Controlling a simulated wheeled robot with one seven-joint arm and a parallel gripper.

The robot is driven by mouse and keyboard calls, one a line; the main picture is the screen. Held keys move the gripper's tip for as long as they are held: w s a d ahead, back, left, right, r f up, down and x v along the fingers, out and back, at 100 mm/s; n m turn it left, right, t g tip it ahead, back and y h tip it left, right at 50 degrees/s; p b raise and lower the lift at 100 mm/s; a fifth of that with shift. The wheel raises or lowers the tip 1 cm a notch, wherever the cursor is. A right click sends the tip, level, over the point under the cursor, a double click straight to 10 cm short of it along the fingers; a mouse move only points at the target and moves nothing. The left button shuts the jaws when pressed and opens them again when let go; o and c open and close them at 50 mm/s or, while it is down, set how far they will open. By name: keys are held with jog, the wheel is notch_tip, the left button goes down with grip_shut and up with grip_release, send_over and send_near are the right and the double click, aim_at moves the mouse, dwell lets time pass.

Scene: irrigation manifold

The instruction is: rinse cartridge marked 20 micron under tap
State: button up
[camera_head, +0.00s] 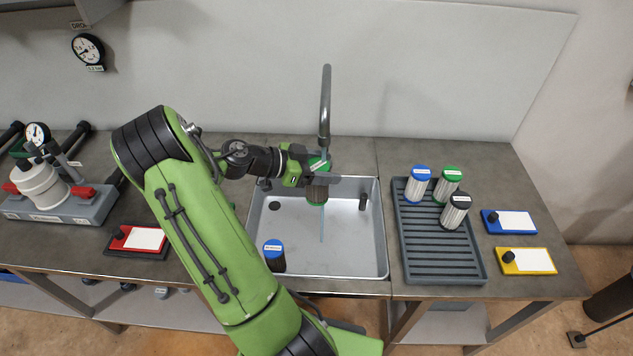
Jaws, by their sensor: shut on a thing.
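My gripper (318,173) is shut on a cartridge (317,194) with a green cap and a brownish body. It holds the cartridge roughly upright over the grey sink (345,255). The curved metal tap (326,100) hangs just above it, and a thin pale stream shows below the cartridge. The fingers hide part of the cartridge, and its label is too small to read. A blue-capped dark cartridge (275,262) stands at the sink's front left. I cannot read a micron marking on any cartridge.
A ribbed grey tray (420,258) right of the sink holds blue-capped (418,185), green-capped (446,188) and black-capped (455,212) pale cartridges. Blue (509,222) and yellow (525,261) boards lie farther right. A red board (138,240) and a white housing (40,185) stand left.

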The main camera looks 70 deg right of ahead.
dwell(0.3)
jog(key=shift+s+a+b, duration=0.1)
jog(key=shift+s+b, duration=0.45)
jog(key=shift+w, duration=0.1)
jog(key=shift+w, duration=0.55)
jog(key=shift+s, duration=0.1)
jog(key=shift+s+b, duration=0.55)
jog(key=shift+b, duration=0.1)
jog(key=shift+w, duration=0.1)
